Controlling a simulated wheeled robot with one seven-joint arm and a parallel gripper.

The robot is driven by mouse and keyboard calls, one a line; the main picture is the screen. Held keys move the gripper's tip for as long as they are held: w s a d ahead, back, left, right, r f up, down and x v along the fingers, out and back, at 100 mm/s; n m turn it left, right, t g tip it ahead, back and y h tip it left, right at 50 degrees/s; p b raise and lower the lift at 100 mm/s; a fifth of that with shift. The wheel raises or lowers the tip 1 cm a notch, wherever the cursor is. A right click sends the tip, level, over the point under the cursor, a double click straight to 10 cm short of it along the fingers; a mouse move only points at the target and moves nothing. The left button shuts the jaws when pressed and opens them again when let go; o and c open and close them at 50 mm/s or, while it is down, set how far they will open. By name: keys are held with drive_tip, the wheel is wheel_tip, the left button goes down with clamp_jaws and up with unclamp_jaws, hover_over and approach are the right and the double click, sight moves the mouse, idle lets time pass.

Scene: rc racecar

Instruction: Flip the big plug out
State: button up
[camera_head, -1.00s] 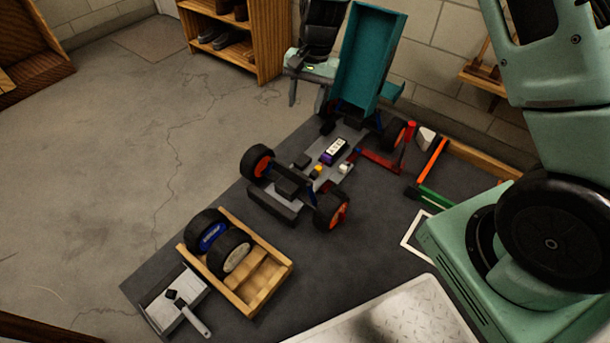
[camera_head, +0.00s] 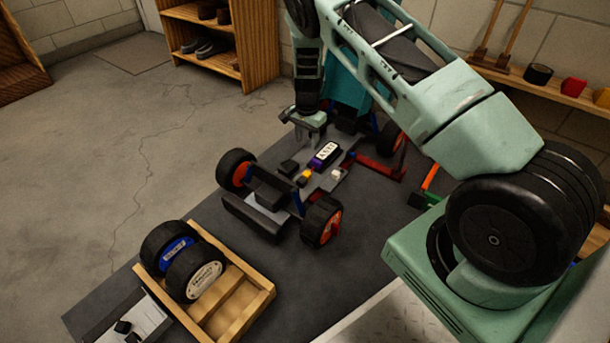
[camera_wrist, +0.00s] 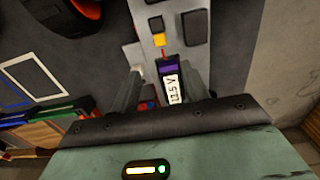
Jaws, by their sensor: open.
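The RC car chassis (camera_head: 268,218) stands on the dark mat. A purple and black battery pack (camera_head: 323,156) with a lit white voltage display lies on it. In the wrist view the battery (camera_wrist: 171,84) sits between my finger lines, and a red lead runs from it to a yellow plug (camera_wrist: 158,39) at a dark block. The yellow plug also shows in the head view (camera_head: 307,174). My gripper (camera_head: 311,137) is open and empty, above the chassis, behind and left of the battery. Its two fingers (camera_wrist: 164,78) flank the battery in the wrist view; contact cannot be told.
A wooden tray (camera_head: 262,292) with two spare wheels stands at front left. A teal body shell (camera_head: 345,87) is behind the chassis, partly hidden by my arm. A red bar (camera_head: 380,168) lies right of the chassis. A wooden shelf (camera_head: 258,60) stands behind. The left floor is clear.

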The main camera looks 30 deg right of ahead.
sight(307, 173)
wheel_tip(307, 173, down, 15)
drive_tip(key=b, duration=0.7)
drive_tip(key=shift+b, duration=0.35)
